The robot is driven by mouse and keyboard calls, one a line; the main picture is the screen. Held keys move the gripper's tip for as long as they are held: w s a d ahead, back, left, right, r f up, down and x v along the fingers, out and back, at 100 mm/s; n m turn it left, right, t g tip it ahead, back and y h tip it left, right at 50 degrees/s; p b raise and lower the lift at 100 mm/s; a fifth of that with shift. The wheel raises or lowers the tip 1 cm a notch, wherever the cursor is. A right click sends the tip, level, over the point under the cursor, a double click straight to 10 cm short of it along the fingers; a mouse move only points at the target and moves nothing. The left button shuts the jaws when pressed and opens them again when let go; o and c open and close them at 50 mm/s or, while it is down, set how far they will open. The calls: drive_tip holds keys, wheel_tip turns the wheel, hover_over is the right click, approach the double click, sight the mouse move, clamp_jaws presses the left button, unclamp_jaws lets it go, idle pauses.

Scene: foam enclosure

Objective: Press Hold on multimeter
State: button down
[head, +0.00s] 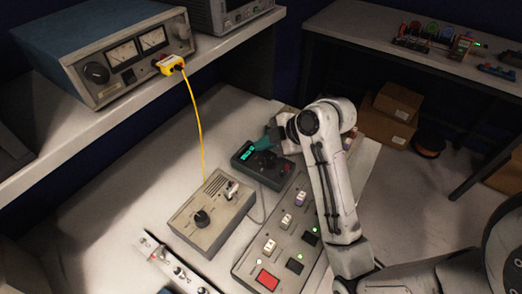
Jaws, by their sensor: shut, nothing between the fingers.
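The multimeter (259,167) is a dark unit with a lit teal display at its upper left and a dark dial in its middle. It lies on the bench between the grey knob box and my arm. My gripper (268,146) is shut and empty, over the multimeter's upper part just right of the display. It hides part of the meter's top, and I cannot tell whether its tips touch the meter. I cannot make out the Hold button at this size.
A grey box with a black knob (213,212) stands left of the multimeter. A switch panel with a red button (267,279) lies in front. A yellow cable (196,115) hangs from the blue power supply (105,45) on the shelf. Cardboard boxes (388,115) stand behind my arm.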

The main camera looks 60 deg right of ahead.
drive_tip(key=shift+f, duration=0.3)
drive_tip(key=shift+r, duration=0.1)
idle(0.4)
drive_tip(key=shift+r+p, duration=0.65)
drive_tip(key=shift+r, duration=0.1)
wheel_tip(320, 180, up, 5)
drive_tip(key=p, duration=0.4)
drive_tip(key=shift+p, duration=0.3)
idle(0.6)
